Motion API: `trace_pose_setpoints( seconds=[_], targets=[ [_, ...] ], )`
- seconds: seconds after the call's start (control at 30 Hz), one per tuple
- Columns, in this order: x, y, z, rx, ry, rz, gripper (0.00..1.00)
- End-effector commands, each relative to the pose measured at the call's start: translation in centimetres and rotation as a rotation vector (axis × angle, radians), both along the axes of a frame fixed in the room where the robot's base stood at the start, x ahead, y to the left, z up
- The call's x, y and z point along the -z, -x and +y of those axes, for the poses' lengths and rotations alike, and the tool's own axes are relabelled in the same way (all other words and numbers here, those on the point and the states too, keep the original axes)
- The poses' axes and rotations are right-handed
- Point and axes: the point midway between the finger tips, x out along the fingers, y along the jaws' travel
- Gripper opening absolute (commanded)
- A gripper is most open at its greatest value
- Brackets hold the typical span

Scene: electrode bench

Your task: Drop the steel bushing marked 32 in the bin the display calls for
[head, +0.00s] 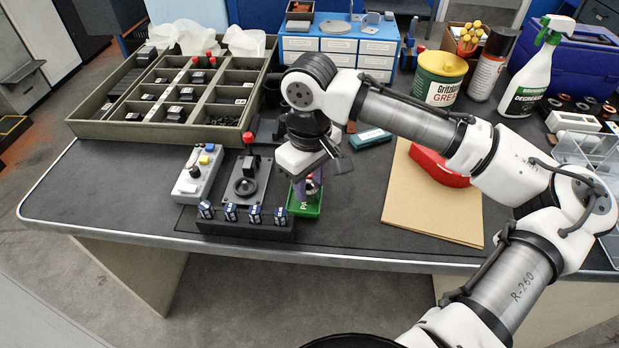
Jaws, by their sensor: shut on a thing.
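My gripper (312,183) points down over the small green tray (306,208) at the front middle of the bench. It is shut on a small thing. The thing is mostly hidden by the gripper, and I cannot read a mark on it or tell that it is the steel bushing. I cannot make out a display with readable text.
A black rack (245,228) with several blue-and-white blocks stands left of the green tray. Behind it are a lever fixture (246,183) and a button box (198,174). A large compartment tray (90,127) fills the back left. The tan board (425,215) has bare room.

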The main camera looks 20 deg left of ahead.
Motion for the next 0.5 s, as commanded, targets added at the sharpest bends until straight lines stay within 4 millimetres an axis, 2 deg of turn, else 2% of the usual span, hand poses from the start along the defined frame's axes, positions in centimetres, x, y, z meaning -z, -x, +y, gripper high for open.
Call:
trace_pose_setpoints(
  seconds=[0.2,0.23,0.4,0.5],
  targets=[
    [0.0,0.0,0.0,0.0,0.0,0.0,0.09],
    [0.0,0.0,0.0,0.0,0.0,-0.001,0.34],
    [0.0,-0.01,0.0,0.0,0.0,-0.001,0.57],
    [0.0,-0.01,0.0,0.0,0.0,-0.001,0.58]
  ],
)
